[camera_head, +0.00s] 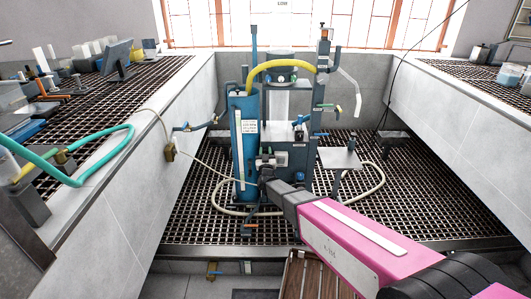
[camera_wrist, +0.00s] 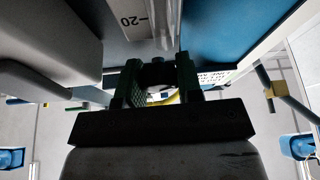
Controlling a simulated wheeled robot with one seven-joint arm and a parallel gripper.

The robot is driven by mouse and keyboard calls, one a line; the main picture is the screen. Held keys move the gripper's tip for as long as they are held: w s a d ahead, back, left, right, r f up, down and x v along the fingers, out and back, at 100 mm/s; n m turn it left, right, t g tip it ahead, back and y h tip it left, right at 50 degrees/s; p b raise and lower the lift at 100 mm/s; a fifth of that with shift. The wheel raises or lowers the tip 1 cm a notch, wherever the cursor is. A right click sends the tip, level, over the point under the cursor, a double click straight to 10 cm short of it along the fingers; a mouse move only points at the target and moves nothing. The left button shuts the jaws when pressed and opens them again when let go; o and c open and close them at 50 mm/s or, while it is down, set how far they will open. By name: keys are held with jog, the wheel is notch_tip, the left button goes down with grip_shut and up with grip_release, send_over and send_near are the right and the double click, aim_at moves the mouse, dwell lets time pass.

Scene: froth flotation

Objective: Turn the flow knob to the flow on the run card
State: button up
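My gripper (camera_head: 264,168) is at the front of the flotation machine (camera_head: 297,158), just right of the blue column (camera_head: 244,165). In the wrist view a dark round knob (camera_wrist: 157,72) sits between the two fingers of my gripper (camera_wrist: 160,82) and fills the gap between them. It lies below a clear tube (camera_wrist: 163,20) beside a plate marked 20 (camera_wrist: 130,20). The knob's setting cannot be read. A white printed card (camera_head: 250,127) is on the blue column; its text is too small to read, and I cannot tell if it is the run card.
A yellow hose (camera_head: 277,66) arches over the machine. A small stand (camera_head: 339,158) is at its right, and a pale hose (camera_head: 375,185) lies on the grated floor. Benches with equipment flank both sides. A blue valve handle (camera_wrist: 300,147) shows low right in the wrist view.

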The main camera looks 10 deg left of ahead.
jog(key=shift+m+h, duration=0.4)
jog(key=shift+m, duration=0.3)
jog(key=o, duration=0.6)
jog(key=shift+o, duration=0.2)
jog(key=v, duration=1.1)
jog(key=shift+w+d, duration=0.1)
jog(key=shift+w, duration=0.05)
